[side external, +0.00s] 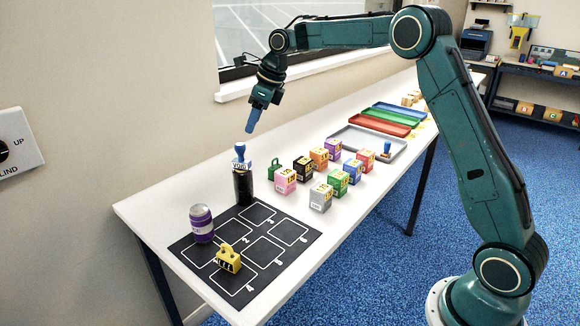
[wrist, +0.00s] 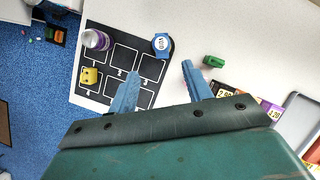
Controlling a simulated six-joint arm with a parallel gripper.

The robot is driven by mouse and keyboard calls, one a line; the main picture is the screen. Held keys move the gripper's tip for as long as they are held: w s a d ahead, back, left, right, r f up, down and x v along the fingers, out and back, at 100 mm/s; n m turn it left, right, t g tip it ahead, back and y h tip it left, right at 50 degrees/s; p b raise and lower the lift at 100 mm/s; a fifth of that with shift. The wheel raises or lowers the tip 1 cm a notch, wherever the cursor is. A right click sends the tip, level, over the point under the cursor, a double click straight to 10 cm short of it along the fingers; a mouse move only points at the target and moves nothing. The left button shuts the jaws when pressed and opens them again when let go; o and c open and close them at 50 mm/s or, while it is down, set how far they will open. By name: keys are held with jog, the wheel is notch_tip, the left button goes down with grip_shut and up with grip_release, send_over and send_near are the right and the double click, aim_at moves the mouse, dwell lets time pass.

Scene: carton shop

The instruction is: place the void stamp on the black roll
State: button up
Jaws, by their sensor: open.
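The void stamp (side external: 240,155), with a blue knob and a white lettered face, stands upright on top of the black roll (side external: 243,187). The black roll is an upright dark cylinder at the back corner of the black numbered mat. In the wrist view the void stamp (wrist: 161,44) shows from above and hides most of the roll. My gripper (side external: 251,127) hangs above and slightly right of the stamp, apart from it. In the wrist view my gripper (wrist: 160,68) has its two blue fingers spread, with nothing between them.
The black mat (side external: 262,213) carries a purple-and-white can (side external: 202,224) and a yellow block-shaped item (side external: 228,259). A green item (side external: 274,169) and several coloured price cubes stand right of the roll. A grey tray (side external: 345,135) holds another stamp (side external: 387,149). The table's front strip is clear.

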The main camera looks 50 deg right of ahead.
jog(key=s+a+r+n, duration=0.2)
jog(key=s+r+n, duration=0.1)
jog(key=s+n, duration=0.3)
jog(key=s+a+r+n+h, duration=0.1)
jog(key=s+a+r+n, duration=0.2)
jog(key=s, duration=0.5)
jog(key=s+a+r+n, duration=0.1)
jog(key=s+r+n, duration=0.2)
jog(key=s+n, duration=0.35)
jog(key=s+f+n, duration=0.3)
jog(key=s+n, duration=0.4)
jog(key=s, duration=0.3)
jog(key=s+f+n+t+h, duration=0.1)
jog(key=s+f+n, duration=0.2)
jog(key=s+n, duration=0.4)
jog(key=s, duration=0.4)
jog(key=shift+f, duration=0.2)
